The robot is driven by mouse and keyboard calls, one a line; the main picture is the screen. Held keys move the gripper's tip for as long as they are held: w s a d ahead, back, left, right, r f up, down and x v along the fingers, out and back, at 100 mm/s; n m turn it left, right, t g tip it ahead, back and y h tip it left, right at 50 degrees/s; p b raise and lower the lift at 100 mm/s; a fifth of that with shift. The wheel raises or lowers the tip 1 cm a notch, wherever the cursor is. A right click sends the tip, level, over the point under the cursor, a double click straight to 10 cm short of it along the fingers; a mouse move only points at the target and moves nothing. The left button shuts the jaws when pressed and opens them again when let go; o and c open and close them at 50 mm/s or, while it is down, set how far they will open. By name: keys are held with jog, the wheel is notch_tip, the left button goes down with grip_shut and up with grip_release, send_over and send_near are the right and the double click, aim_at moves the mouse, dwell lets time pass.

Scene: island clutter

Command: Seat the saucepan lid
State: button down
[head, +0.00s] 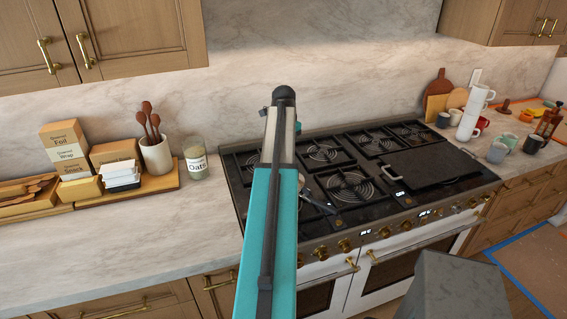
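No saucepan or lid can be made out for certain in the head view. A grey, handle-like piece (318,201) lies over the front left of the stove (345,222), just right of my teal arm. What it belongs to is hidden behind the arm. My arm rises from the bottom of the picture across the left part of the stove and covers part of the burners. My gripper is hidden behind the arm, so its fingers and anything in them do not show.
A dark griddle plate (430,165) with a pale handle covers the right burners. Left of the stove stand an oats jar (196,160), a utensil crock (156,155) and boxes on a tray. Mugs (497,152) crowd the right counter. The front left counter (120,245) is clear.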

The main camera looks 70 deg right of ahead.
jog(key=shift+f, duration=0.4)
jog(key=c, duration=1.7)
grip_release()
jog(key=shift+o, duration=0.2)
jog(key=shift+r, duration=0.15)
notch_tip(320, 180, up, 14)
jog(key=b, duration=0.5)
jog(key=shift+f, duration=0.2)
jog(key=shift+w, duration=0.1)
